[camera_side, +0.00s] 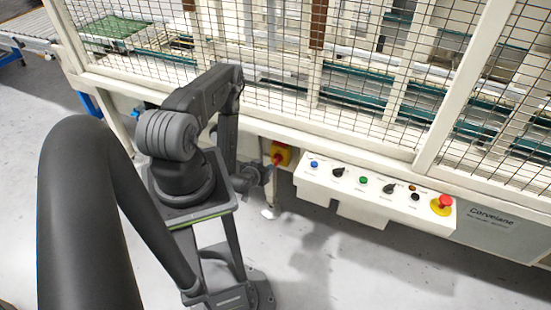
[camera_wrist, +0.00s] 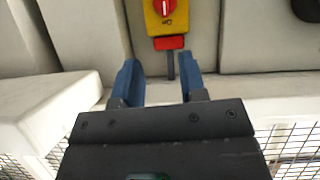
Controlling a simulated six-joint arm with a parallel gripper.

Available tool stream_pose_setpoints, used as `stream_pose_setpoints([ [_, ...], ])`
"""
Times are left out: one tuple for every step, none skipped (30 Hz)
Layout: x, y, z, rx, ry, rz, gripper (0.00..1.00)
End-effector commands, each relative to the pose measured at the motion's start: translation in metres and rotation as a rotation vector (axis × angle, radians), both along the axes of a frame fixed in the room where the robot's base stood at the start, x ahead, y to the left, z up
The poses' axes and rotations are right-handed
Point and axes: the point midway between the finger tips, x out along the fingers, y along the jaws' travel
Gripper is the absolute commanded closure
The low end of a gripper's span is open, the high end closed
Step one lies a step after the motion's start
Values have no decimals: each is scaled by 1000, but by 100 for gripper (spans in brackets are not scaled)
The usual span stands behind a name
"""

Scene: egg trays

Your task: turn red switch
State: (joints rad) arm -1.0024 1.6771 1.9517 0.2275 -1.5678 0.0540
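The red switch is a round red knob with a white mark (camera_wrist: 165,7) on a yellow plate, at the top of the wrist view and partly cut off. In the side view its yellow housing (camera_side: 284,152) sits on the machine's frame, left of the control panel. A red tab (camera_wrist: 169,43) shows below the plate. My gripper (camera_wrist: 159,72) is open and empty, its two blue fingers apart below the yellow plate in the picture. In the side view my gripper (camera_side: 262,172) is close to the housing; whether it touches cannot be told.
A white control panel (camera_side: 345,190) with several buttons and knobs stands right of the switch. A red emergency button (camera_side: 445,202) sits at its right end. Mesh fencing (camera_side: 350,60) rises behind. The floor (camera_side: 340,265) in front is clear.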

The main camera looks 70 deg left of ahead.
Motion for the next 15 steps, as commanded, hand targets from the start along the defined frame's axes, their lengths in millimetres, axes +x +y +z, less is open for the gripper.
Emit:
stream_pose_setpoints([
  [-6, -3, -4, 35, -5, 6, 62],
  [-7, -4, -4, 54, -10, 9, 62],
  [-10, -5, -5, 74, -12, 10, 62],
  [-10, -6, -5, 87, -15, 11, 62],
  [-11, -5, -5, 94, -16, 12, 62],
  [-10, -5, -5, 101, -19, 13, 62],
  [-9, -4, -6, 105, -19, 13, 62],
  [-8, -2, -7, 106, -20, 11, 62],
  [-5, 0, -8, 106, -20, 11, 62],
  [-2, 3, -9, 107, -20, 10, 62],
  [1, 6, -11, 108, -21, 10, 62],
  [5, 10, -13, 107, -21, 12, 62],
  [9, 14, -15, 107, -22, 12, 62],
  [13, 18, -17, 107, -22, 11, 62],
  [18, 23, -21, 106, -21, 10, 62],
])
